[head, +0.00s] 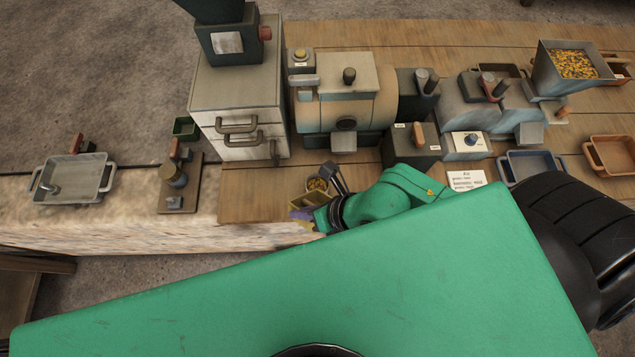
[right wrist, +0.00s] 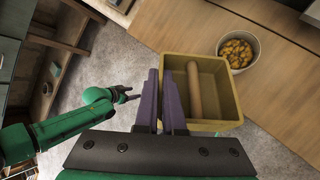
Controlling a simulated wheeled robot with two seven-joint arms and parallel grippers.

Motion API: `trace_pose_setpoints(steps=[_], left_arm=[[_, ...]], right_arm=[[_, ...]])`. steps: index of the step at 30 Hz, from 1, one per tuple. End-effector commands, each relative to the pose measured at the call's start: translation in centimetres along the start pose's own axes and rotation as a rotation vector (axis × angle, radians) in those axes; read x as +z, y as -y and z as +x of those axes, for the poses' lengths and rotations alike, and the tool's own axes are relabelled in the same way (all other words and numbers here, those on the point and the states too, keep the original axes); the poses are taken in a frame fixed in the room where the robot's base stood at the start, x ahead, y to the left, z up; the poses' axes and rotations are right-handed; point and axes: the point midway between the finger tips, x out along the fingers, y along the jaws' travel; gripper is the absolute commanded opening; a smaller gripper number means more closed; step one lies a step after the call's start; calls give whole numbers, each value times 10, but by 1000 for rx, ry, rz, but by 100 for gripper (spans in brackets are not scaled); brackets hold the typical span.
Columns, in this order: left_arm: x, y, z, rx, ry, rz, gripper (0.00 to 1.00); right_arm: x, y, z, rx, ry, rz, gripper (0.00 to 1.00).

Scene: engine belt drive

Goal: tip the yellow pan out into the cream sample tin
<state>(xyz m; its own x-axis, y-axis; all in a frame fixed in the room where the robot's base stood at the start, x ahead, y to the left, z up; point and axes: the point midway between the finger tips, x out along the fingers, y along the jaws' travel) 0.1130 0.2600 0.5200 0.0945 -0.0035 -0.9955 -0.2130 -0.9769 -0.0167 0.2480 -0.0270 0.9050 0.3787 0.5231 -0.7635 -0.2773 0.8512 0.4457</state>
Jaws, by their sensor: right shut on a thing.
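The yellow pan (right wrist: 215,68) is held in my right gripper (right wrist: 168,95), whose purple fingers are shut on its near left side. A brown rod-like piece shows inside the pan, and I see no loose bits there. The cream sample tin (right wrist: 232,66) stands on the wooden top just beyond the pan and holds orange-yellow bits. In the head view the pan (head: 301,204) is small and partly hidden by my right gripper (head: 318,214), with the tin (head: 317,184) right behind it. My left gripper (right wrist: 122,95) shows in the right wrist view, empty with its fingers apart.
A drawer cabinet (head: 238,95) and a rounded machine (head: 345,95) stand behind. A hopper of yellow bits (head: 575,65), a blue tray (head: 533,164) and an orange tray (head: 612,155) are at the right. A grey tray (head: 72,178) lies at the left. The bench edge is close.

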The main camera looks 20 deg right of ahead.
Motion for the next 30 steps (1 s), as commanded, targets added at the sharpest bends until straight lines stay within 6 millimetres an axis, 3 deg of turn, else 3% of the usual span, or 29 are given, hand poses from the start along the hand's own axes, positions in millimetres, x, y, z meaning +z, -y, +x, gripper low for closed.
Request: trace_pose_setpoints(steps=[1,10,16,23,30], left_arm=[[2,0,15,0,0,0,63],[2,0,23,0,1,0,63],[2,0,17,0,1,0,63],[-1,0,-14,0,1,0,63],[0,0,-2,0,1,0,63]], right_arm=[[-12,4,11,-9,25,-21,0],[-30,-4,12,-63,128,-99,0],[-40,-6,12,-97,181,-145,0],[-60,-15,15,-148,288,-259,0],[-87,-14,31,-209,418,-375,0]])
